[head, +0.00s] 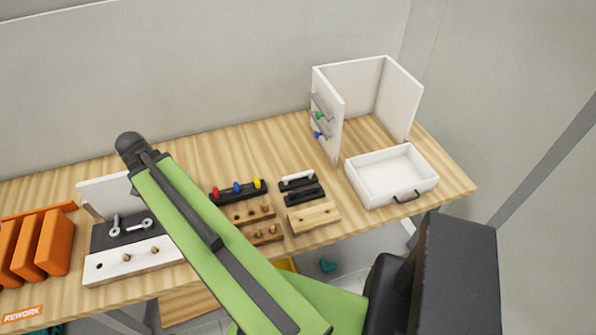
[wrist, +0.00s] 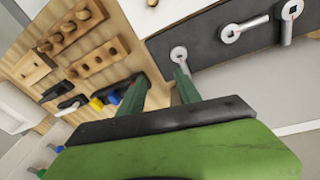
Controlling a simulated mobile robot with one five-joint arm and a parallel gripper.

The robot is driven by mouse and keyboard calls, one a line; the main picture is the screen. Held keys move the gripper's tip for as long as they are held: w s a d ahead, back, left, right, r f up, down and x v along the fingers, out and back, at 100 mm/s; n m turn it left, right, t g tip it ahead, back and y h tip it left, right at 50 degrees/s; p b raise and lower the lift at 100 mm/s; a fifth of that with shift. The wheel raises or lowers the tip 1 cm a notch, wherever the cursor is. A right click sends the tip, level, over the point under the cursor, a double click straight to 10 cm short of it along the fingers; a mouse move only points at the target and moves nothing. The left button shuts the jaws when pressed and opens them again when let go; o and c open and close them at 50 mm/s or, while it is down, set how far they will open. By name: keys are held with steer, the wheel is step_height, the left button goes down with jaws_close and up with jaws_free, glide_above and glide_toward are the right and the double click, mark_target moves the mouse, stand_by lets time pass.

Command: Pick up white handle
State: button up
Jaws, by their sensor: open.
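The white handle (head: 297,178) lies on a black holder in the middle of the table in the head view, behind a black handle (head: 303,193).
A white drawer tray (head: 390,177) and an open white cabinet (head: 328,108) stand to the right. Wooden peg blocks (head: 248,212) and a red, blue and yellow knob rack (head: 237,190) lie left of the handle. Orange bins (head: 42,243) stand at far left.

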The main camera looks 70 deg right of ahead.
steer(key=s+d+r+m+g+h+p, duration=0.1)
steer(key=s+d+r+m+p, duration=0.15)
steer(key=s+d+m, duration=0.8)
steer(key=m+g, duration=0.2)
steer(key=m, duration=0.3)
glide_toward(297, 174)
steer(key=b+x, duration=0.4)
steer(key=b, duration=0.6)
steer(key=shift+s+f+b, duration=0.2)
steer(key=shift+f+b, duration=0.05)
steer(key=shift+b, duration=0.1)
steer(key=shift+s+d+f, duration=0.15)
steer(key=shift+s+f, duration=0.05)
steer(key=b+x, duration=0.1)
steer(key=b, duration=0.1)
steer(key=b+x, duration=0.1)
steer(key=x, duration=0.1)
steer(key=b+x, duration=0.2)
steer(key=shift+w+f+b, duration=0.2)
steer(key=shift+f+b, duration=0.1)
steer(key=shift+r, duration=0.2)
jaws_close()
